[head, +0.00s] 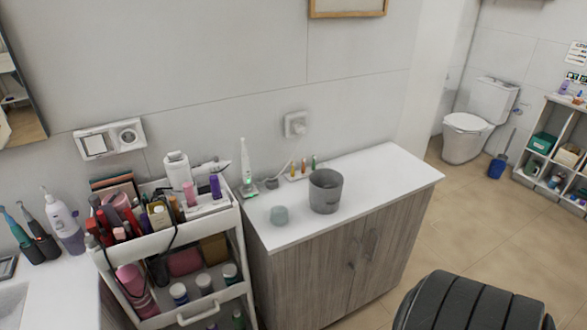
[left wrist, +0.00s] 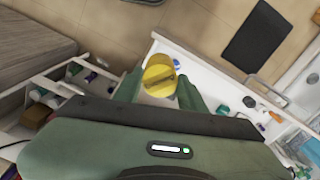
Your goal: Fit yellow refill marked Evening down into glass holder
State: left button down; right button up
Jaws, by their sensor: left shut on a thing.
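A round yellow refill (left wrist: 159,72) is between the two green fingers of my left gripper (left wrist: 160,84) in the left wrist view. The gripper is shut on it, and no marking can be read. Part of the refill is hidden behind the fingers and gripper body. In the head view, a translucent grey cup (head: 325,192) stands upright on the white-topped cabinet. A small grey-green jar (head: 279,215) stands to its left. I cannot tell for sure which is the glass holder. Neither gripper shows in the head view.
The white cart (head: 217,222), crowded with bottles and tubes, stands left of the white-topped cabinet (head: 387,172). An electric toothbrush (head: 246,165) and small coloured brush heads (head: 303,167) stand along the wall. The cabinet top's right side is clear. A black padded seat (head: 470,302) is at the lower right.

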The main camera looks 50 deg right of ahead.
aim_at(279, 214)
jog(key=l, duration=0.85)
jog(key=k+l, duration=0.1)
jog(key=l, duration=0.75)
jog(key=k+l, duration=0.1)
jog(key=l, duration=0.75)
jog(key=i+l, duration=0.1)
jog(key=l, duration=0.9)
